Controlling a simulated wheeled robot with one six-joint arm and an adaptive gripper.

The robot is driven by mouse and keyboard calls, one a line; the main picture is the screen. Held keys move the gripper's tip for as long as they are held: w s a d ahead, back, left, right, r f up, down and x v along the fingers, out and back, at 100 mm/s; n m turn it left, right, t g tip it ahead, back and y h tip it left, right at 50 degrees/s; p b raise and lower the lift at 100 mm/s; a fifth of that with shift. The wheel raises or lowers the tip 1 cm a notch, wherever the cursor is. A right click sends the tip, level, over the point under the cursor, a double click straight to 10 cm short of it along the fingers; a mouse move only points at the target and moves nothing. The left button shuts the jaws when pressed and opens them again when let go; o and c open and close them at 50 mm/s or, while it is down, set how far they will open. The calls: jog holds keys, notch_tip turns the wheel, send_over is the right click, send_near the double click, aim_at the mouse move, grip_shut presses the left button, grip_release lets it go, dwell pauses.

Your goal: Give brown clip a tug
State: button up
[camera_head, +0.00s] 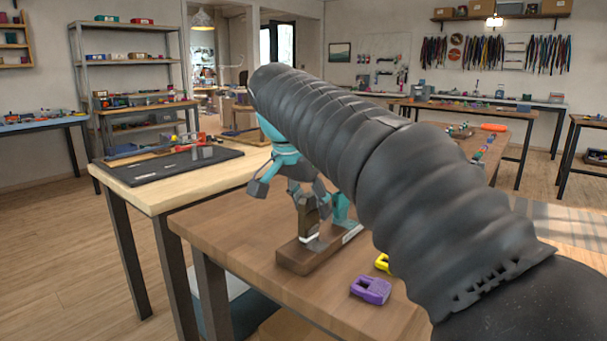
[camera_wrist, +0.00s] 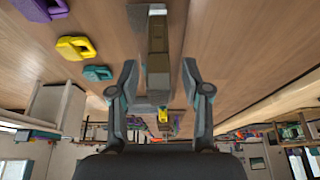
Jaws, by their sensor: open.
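The brown clip (camera_head: 308,214) stands upright at a wooden stand (camera_head: 300,262) on the brown table in the head view. In the wrist view the brown clip (camera_wrist: 158,62) lies between my two fingers, with a visible gap on each side. My gripper (camera_wrist: 159,68) is open and straddles it without gripping it. In the head view my gripper (camera_head: 290,192) is partly hidden behind my dark arm, its fingers around the clip's upper part. A teal piece (camera_head: 341,207) shows just right of the brown clip. Any cord at the clip is hard to make out.
A purple clip (camera_head: 370,290) and a partly hidden yellow clip (camera_head: 382,263) lie on the table right of the stand. The wrist view also shows a loose teal clip (camera_wrist: 97,73). A pale table with a black mat (camera_head: 170,168) stands to the left.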

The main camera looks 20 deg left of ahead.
jog(key=v, duration=1.2)
jog(key=shift+s+r, duration=0.25)
jog(key=shift+r, duration=0.1)
